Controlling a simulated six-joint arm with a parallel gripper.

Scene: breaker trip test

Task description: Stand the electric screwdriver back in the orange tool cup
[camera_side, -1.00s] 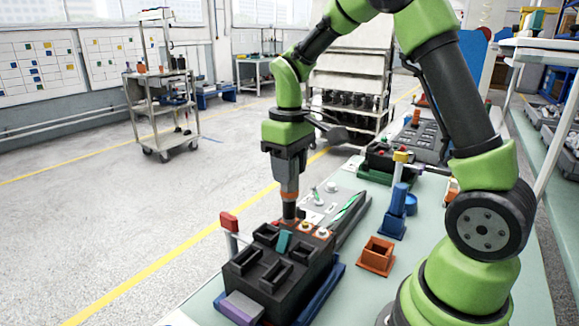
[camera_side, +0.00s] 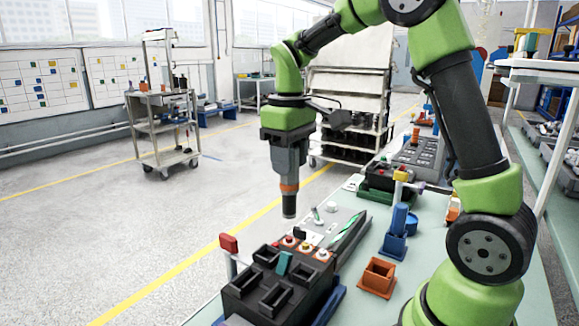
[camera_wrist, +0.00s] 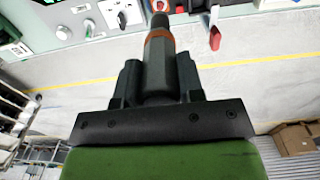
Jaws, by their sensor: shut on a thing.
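My gripper (camera_side: 288,165) is shut on the electric screwdriver, a dark grey tool (camera_side: 289,197) with an orange band. The screwdriver hangs upright, tip down, in the air above the test panel. In the wrist view the screwdriver (camera_wrist: 159,55) sits between my gripper's dark jaws (camera_wrist: 158,80), its tip toward the top edge. The orange tool cup (camera_side: 378,277) is a square, empty holder on the bench, to the right of and lower than the screwdriver.
A blue holder with a blue cylinder (camera_side: 397,222) stands behind the cup. Bare bench surrounds the cup.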

